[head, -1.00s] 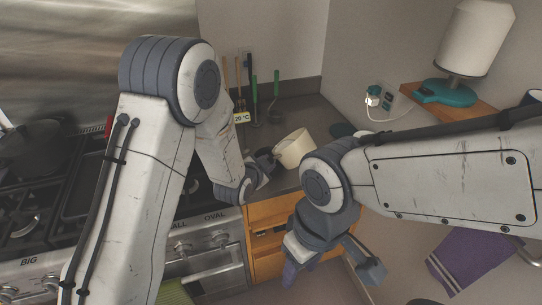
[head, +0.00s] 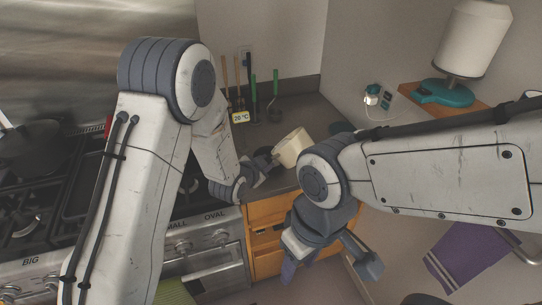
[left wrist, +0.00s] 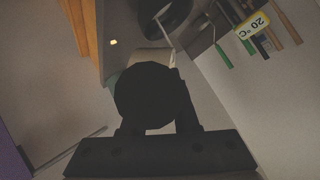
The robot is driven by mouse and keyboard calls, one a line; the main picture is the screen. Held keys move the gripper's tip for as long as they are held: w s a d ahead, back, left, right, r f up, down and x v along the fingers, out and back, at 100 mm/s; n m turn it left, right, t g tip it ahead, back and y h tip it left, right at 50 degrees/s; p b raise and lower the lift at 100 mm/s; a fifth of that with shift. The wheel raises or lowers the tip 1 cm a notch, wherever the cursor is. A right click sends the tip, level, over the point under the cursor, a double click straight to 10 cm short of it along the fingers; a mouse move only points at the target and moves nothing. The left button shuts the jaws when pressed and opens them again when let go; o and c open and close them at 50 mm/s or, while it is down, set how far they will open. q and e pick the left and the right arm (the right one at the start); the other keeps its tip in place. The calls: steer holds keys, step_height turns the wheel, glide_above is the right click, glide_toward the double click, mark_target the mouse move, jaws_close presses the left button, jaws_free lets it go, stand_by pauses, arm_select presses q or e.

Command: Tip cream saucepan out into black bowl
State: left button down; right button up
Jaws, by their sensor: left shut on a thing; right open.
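The cream saucepan (head: 291,148) is held tilted above the dark counter in the head view. My left gripper (head: 262,166) is shut on it from its left side. A cream strip of the saucepan (left wrist: 150,59) shows in the left wrist view, mostly hidden behind the dark shape of my gripper (left wrist: 152,98). A dark round vessel, seemingly the black bowl (left wrist: 168,14), is at the top of that view; in the head view it is largely hidden by the gripper and pan. I cannot see inside either one. My right gripper (head: 330,262) is open and empty, low before the cabinet.
Several utensils with green and wooden handles (head: 253,90) stand at the back wall beside a 20 °C display (head: 240,117). The stove (head: 60,190) is on the left, a lamp (head: 468,50) on the right shelf.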

arm_select(q)
steer(key=shift+w+a+f+n+g+h+p, duration=0.5)
steer(key=shift+a+f+n+h+p, duration=0.25)
steer(key=shift+p, duration=0.5)
arm_select(e)
steer(key=shift+w+a+r, duration=0.1)
steer(key=shift+w+r, duration=0.05)
steer(key=shift+r, duration=0.5)
steer(key=shift+w+a+r, duration=0.1)
steer(key=shift+r, duration=0.55)
arm_select(q)
steer(key=shift+r, duration=0.15)
arm_select(e)
steer(key=shift+r, duration=0.3)
arm_select(q)
steer(key=shift+w+a+r+n+h+p, duration=0.2)
steer(key=shift+a+n+h+p, duration=0.25)
steer(key=shift+p, duration=0.85)
arm_select(e)
steer(key=shift+w+r, duration=0.1)
steer(key=shift+r, duration=0.9)
